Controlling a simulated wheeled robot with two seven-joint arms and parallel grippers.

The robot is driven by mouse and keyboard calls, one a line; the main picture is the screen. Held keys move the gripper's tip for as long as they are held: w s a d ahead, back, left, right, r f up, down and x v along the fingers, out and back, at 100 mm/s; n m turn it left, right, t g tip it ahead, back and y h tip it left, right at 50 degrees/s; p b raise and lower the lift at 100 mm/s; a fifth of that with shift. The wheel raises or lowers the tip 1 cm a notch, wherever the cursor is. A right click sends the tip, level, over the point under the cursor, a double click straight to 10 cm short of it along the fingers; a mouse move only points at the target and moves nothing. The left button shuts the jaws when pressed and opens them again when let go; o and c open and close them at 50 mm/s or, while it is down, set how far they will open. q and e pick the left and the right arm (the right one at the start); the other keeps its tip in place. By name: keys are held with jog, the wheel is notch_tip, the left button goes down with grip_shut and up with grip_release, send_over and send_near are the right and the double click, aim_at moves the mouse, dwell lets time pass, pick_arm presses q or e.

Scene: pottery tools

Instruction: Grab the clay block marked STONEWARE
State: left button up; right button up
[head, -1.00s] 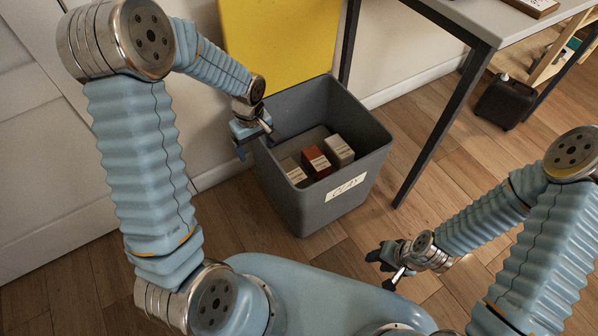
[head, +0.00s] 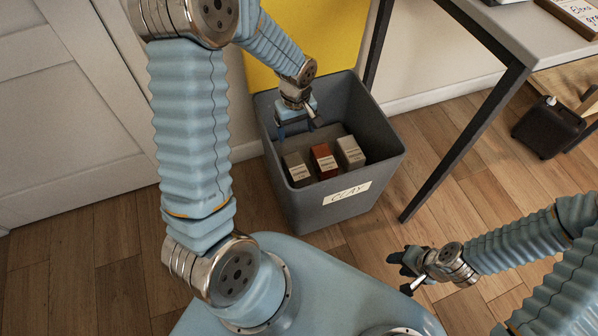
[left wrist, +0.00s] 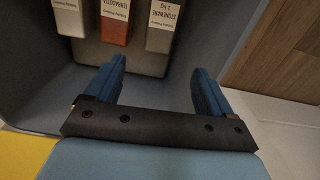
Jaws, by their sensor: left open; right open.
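The STONEWARE clay block (left wrist: 163,24) is pale with a white label and is the rightmost of three blocks in the left wrist view, its print upside down. From the reversed viewing direction, it appears to be the leftmost block (head: 297,169) in the head view. A reddish TERRACOTTA block (left wrist: 115,22) is in the middle, and another pale block (left wrist: 70,18) is on the far side of it. My left gripper (head: 298,127) points down inside the bin's back part, open and empty, behind and above the blocks. My right gripper (head: 403,273) is open and empty, outside the bin.
The grey bin (head: 300,212), labelled CLAY, has tall walls around the blocks and my left gripper. A yellow panel (head: 345,35) is behind it. A table (head: 500,40) with a dark leg stands to the right. Wooden floor is clear at left.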

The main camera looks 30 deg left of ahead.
pick_arm(q)
jog(key=b, duration=0.8)
send_over(296, 165)
notch_tip(296, 165, down, 9)
jog(key=shift+d+r, duration=0.1)
notch_tip(296, 165, down, 8)
jog(key=shift+b, duration=0.7)
notch_tip(296, 165, down, 6)
jog(key=shift+s+r+b, duration=0.1)
jog(key=shift+r+b, duration=0.15)
jog(key=shift+b, duration=0.5)
jog(key=shift+r, duration=0.15)
grip_shut()
